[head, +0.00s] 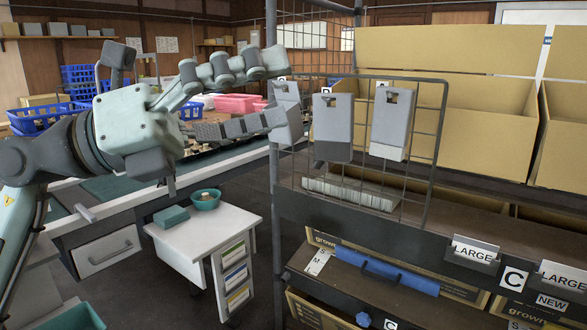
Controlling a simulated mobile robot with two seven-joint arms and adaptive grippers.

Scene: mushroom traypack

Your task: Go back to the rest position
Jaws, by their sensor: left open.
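My left gripper (275,90) is raised at the upper left of the head view, with its fingers spread and pointing right. The fingers reach toward the post and wire mesh panel (437,140) of a rack. Two more grey holders, one left (333,128) and one right (392,122), hang on the mesh. My right gripper is not in view.
A shelf rack with cardboard boxes (430,110) fills the right side. A white cabinet (190,250) with a teal bowl (205,199) and a teal block (171,216) stands below my arm. Blue crates (40,117) and a pink tray (238,104) are behind. Some floor is open around the cabinet.

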